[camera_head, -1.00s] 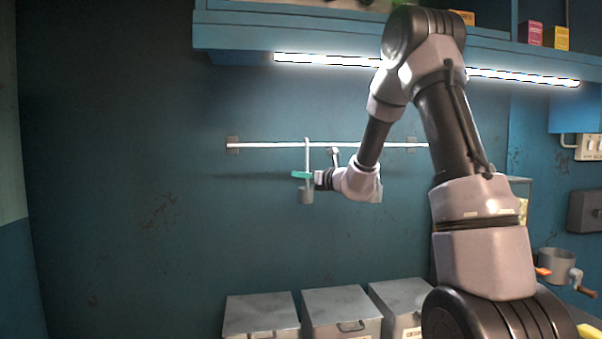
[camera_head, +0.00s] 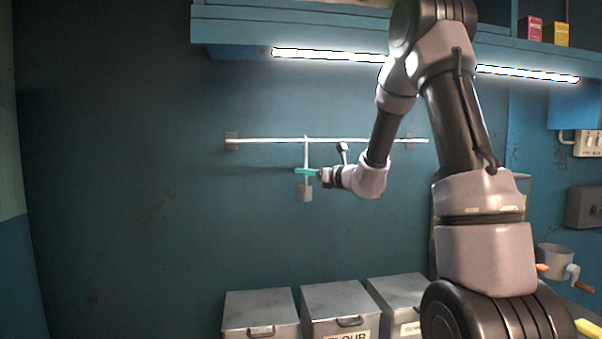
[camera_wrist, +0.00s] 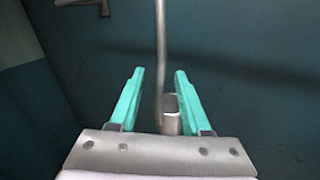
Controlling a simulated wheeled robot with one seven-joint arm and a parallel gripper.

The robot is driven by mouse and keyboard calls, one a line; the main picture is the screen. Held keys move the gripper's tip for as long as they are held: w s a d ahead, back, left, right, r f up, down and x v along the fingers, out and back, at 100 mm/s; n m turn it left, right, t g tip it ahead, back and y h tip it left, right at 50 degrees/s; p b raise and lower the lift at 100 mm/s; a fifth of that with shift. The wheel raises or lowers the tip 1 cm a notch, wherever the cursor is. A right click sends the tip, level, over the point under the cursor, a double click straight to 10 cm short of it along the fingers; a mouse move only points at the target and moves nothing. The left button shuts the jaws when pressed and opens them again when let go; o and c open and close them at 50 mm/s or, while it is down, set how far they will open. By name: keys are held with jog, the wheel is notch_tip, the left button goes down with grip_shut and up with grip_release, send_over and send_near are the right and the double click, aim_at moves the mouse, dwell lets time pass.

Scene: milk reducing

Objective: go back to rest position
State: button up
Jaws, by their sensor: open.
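My gripper (camera_head: 307,171) is at the hanging ladle (camera_head: 304,193), in front of the blue wall. The ladle has a long thin handle and a small grey cup, and it hangs from the white wall rail (camera_head: 370,140). In the wrist view, my gripper (camera_wrist: 157,88) has its two teal fingers apart, with the ladle's handle (camera_wrist: 160,50) in the gap between them. The ladle's cup shows lower in that gap. Whether a finger touches the handle cannot be told.
Several grey lidded bins (camera_head: 262,310) stand below. A grinder (camera_head: 556,262) is at the right. The wall left of the rail is bare.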

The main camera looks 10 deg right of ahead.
jog(key=v, duration=0.7)
jog(key=s+a+r+n+g, duration=0.1)
jog(key=s+a+n+g, duration=0.2)
jog(key=s+n, duration=0.25)
jog(key=s+a+r+n+g+y, duration=0.1)
jog(key=s+a+n+g, duration=0.2)
jog(key=s+n, duration=0.3)
jog(key=s+a+r+n+g, duration=0.1)
jog(key=s+a+n+g, duration=0.25)
jog(key=s, duration=0.45)
jog(key=s+d+n+t+h, duration=0.1)
jog(key=s+d+n+h, duration=0.7)
jog(key=s+d+n, duration=0.3)
jog(key=shift+s+f+n+t+h, duration=0.35)
jog(key=shift+s+n+h, duration=0.05)
jog(key=shift+s, duration=0.1)
jog(key=shift+d, duration=0.1)
